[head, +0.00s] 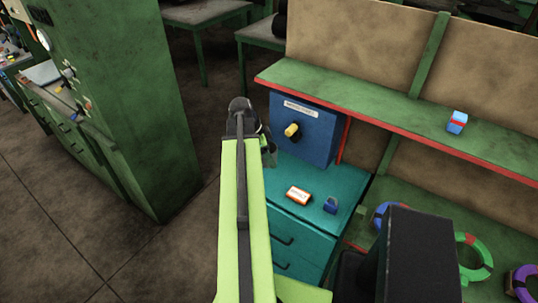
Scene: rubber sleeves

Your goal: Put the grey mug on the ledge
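The ledge (385,107) is a long green shelf with a red front edge, running from the middle to the right of the head view. I cannot make out a grey mug anywhere in this view. My gripper (267,150) is at the far end of my lime-green arm, in front of the left side of the blue box and above the teal cabinet. The arm's dark end joint hides most of it, so its fingers and anything between them cannot be made out.
A blue box (312,134) with a yellow knob stands on the teal cabinet (345,188). An orange-and-white box (298,195) and a small blue object (330,205) lie there too. A blue-and-red box (457,123) sits on the ledge, with bare room left of it. Coloured rings (473,258) lie below.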

